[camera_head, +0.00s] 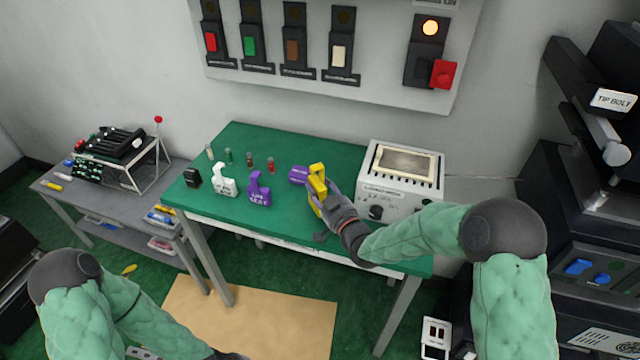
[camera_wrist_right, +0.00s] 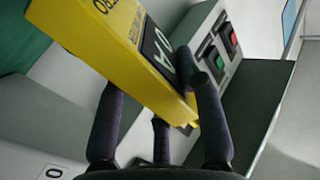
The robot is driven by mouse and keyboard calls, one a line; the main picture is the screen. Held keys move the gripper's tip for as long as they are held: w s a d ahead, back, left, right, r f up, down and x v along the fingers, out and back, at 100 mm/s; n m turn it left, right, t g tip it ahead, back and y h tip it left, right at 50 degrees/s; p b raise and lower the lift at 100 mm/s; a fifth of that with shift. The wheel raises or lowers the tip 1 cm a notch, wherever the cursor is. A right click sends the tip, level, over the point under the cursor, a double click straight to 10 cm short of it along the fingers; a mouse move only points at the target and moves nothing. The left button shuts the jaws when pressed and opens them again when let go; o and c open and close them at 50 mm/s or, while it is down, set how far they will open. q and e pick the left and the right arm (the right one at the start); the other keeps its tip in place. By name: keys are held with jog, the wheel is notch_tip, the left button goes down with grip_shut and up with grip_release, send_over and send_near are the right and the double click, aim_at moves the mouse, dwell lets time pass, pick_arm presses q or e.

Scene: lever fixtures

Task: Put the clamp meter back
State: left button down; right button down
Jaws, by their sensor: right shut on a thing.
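The clamp meter (camera_head: 317,184) is yellow, and my right gripper (camera_head: 328,200) is shut on it, above the right part of the green table. In the right wrist view the yellow body (camera_wrist_right: 120,50) with dark panels lies between my dark fingers (camera_wrist_right: 160,130), tilted. A purple block (camera_head: 298,174) is just left of the clamp meter; I cannot tell whether they touch. A purple stand (camera_head: 259,190) with white lettering and a white stand (camera_head: 224,181) are on the table to the left.
The green table (camera_head: 270,140) also bears a black block (camera_head: 192,177), several small upright pegs and a white instrument box (camera_head: 398,185) at right. A wall panel (camera_head: 375,70) with several switches is behind. A grey side table (camera_head: 60,205) stands left.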

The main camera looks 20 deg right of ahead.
jog(key=shift+f, duration=0.45)
jog(key=shift+f+b, duration=0.25)
jog(key=shift+b, duration=0.15)
